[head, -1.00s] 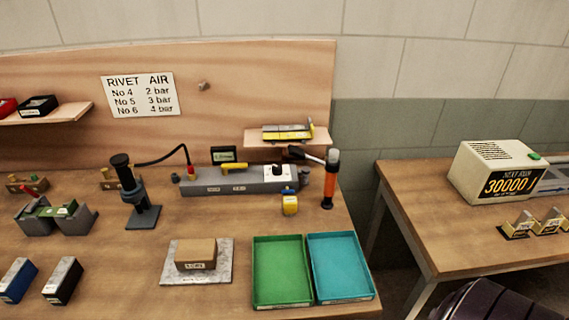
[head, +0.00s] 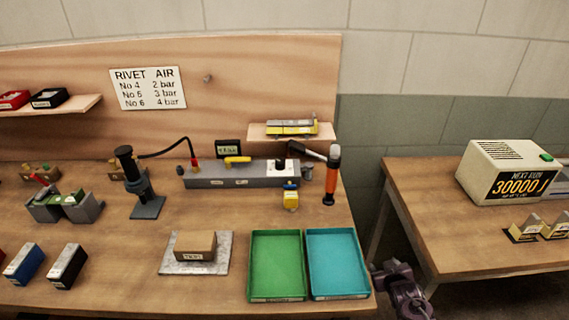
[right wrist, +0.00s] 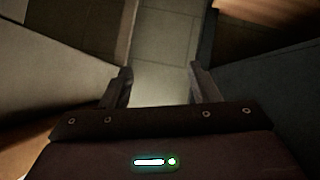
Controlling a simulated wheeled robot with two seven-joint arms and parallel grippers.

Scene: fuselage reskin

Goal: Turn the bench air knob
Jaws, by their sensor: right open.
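The bench air unit is a long grey bar (head: 225,182) on the back of the wooden bench in the head view. A dark knob (head: 281,165) sits on its right part, and a yellow lever (head: 237,160) sits left of it. A small dark gauge display (head: 228,148) stands behind the bar. My right gripper (head: 388,268) is low in the gap between the benches, right of the teal tray and well apart from the knob. The right wrist view shows its two fingers (right wrist: 160,82) apart with nothing between them. My left gripper is out of view.
A yellow block (head: 290,197) sits in front. Green (head: 277,296) and teal (head: 338,293) trays line the front right edge. A small shelf (head: 262,130) overhangs behind.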

